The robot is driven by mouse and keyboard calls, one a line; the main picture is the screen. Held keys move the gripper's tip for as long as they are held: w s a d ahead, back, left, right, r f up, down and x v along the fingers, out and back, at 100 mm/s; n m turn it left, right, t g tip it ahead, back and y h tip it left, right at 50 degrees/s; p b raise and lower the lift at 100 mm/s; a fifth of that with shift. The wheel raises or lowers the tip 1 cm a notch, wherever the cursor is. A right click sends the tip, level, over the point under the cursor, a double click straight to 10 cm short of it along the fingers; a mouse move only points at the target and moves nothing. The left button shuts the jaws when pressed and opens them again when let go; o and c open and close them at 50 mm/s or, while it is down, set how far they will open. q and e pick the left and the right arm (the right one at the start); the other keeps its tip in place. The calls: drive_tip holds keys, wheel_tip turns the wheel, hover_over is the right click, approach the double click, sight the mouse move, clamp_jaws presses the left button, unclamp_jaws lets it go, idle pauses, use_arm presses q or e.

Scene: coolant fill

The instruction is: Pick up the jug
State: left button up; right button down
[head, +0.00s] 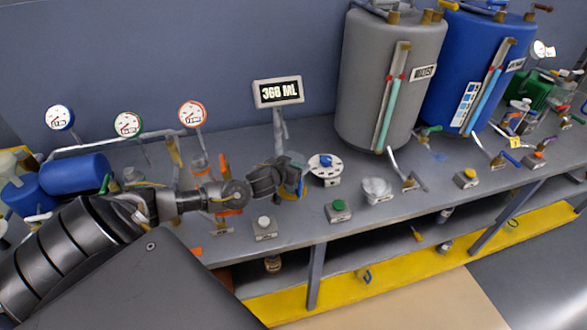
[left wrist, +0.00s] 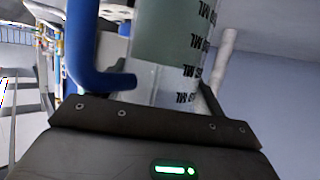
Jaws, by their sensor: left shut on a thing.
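The jug (left wrist: 160,75) is clear with dark ML markings and a blue handle (left wrist: 85,50); it fills the middle of the left wrist view, close to the gripper. My left gripper (head: 287,180) is over the bench and shut on the jug. The contact point of the fingers is not clear. In the head view the gripper hides most of the jug, and only a blue bit of its handle (head: 301,187) shows. A greenish-grey area shows through the jug's upper part. My right gripper is not in view.
A display reading 368 ML (head: 278,92) stands behind the gripper. A grey tank (head: 385,75) and a blue tank (head: 485,70) stand to the right. Button boxes, including a green one (head: 338,210), line the bench front. Gauges and pipes (head: 127,124) stand at left.

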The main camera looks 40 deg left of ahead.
sight(293, 160)
use_arm(q)
wheel_tip(293, 160, up, 3)
drive_tip(key=shift+w+r+b, duration=0.1)
drive_tip(key=shift+b, duration=0.5)
drive_tip(key=s+d+r+b, duration=0.2)
drive_tip(key=s+d+r, duration=0.7)
drive_tip(key=s+r, duration=0.1)
drive_tip(key=shift+s, duration=0.5)
drive_tip(key=w+d+r+m+h, duration=0.1)
drive_tip(key=w+d+r, duration=0.2)
drive_tip(key=d, duration=0.4)
drive_tip(key=w+d+r+m+h, duration=0.1)
drive_tip(key=w+d+r, duration=0.2)
drive_tip(key=d+r, duration=0.3)
drive_tip(key=shift+w+d+r, duration=0.15)
drive_tip(key=shift+w+d, duration=0.15)
drive_tip(key=shift+d, duration=0.55)
